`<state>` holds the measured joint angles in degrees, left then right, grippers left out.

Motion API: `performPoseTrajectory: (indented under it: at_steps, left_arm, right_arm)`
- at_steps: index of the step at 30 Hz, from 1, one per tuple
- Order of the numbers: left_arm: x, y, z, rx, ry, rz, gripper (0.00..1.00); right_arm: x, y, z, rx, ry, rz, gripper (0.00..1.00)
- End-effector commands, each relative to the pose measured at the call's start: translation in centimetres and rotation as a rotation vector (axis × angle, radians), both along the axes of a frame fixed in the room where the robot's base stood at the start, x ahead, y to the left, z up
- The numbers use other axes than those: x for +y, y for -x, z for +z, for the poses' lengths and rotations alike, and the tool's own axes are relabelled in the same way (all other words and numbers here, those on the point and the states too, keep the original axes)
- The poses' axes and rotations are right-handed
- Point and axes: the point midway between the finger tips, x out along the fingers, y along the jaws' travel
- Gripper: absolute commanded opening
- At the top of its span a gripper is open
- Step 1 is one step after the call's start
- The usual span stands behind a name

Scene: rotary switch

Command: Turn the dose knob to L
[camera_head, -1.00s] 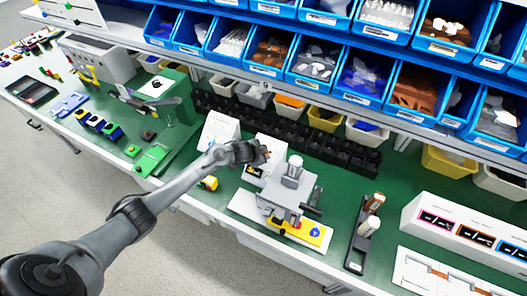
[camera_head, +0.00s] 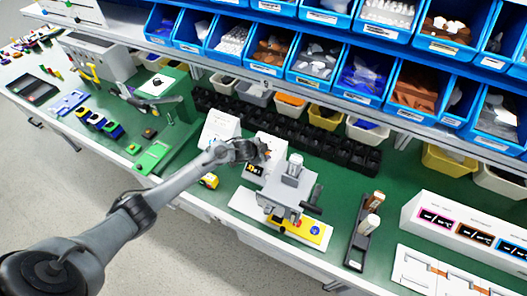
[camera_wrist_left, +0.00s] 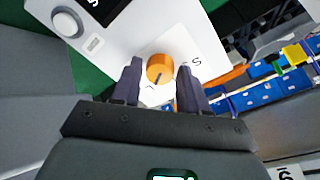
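The orange dose knob (camera_wrist_left: 160,68) sits on a white panel (camera_wrist_left: 120,48) in the left wrist view. A dark mark runs from its middle toward its lower edge. A letter S is printed to its right; a mark below it is partly hidden and I cannot read it. My left gripper (camera_wrist_left: 160,72) is open, with one finger on each side of the knob and a visible gap to it. In the head view my left gripper (camera_head: 262,151) is at the white device (camera_head: 272,143) and hides most of the knob. My right gripper is not in view.
A grey press-like fixture (camera_head: 291,186) stands close to the right of my left gripper. A white sign (camera_head: 218,128) stands to its left. Black bins (camera_head: 330,149) line the bench behind. A dark holder with bottles (camera_head: 362,235) is farther right.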

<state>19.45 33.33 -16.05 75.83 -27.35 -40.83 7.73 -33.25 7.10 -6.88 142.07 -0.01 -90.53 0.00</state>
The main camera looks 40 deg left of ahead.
Motion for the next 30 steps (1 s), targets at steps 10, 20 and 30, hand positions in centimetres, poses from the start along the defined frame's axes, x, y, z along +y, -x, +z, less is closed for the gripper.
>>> performPoseTrajectory:
  at_steps: [10, 20, 30]
  left_arm:
    - [-0.1, 1.8, 2.2, -0.001, -0.001, -0.001, 0.43]
    - [-0.4, 5.5, 6.4, -0.001, -0.002, -0.001, 0.43]
    - [-0.5, 7.2, 8.0, 0.001, 0.0, 0.0, 0.43]
  right_arm:
    - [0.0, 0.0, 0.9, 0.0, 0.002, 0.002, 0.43]
    - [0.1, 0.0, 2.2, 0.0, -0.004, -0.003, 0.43]
    - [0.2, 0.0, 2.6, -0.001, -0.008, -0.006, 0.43]
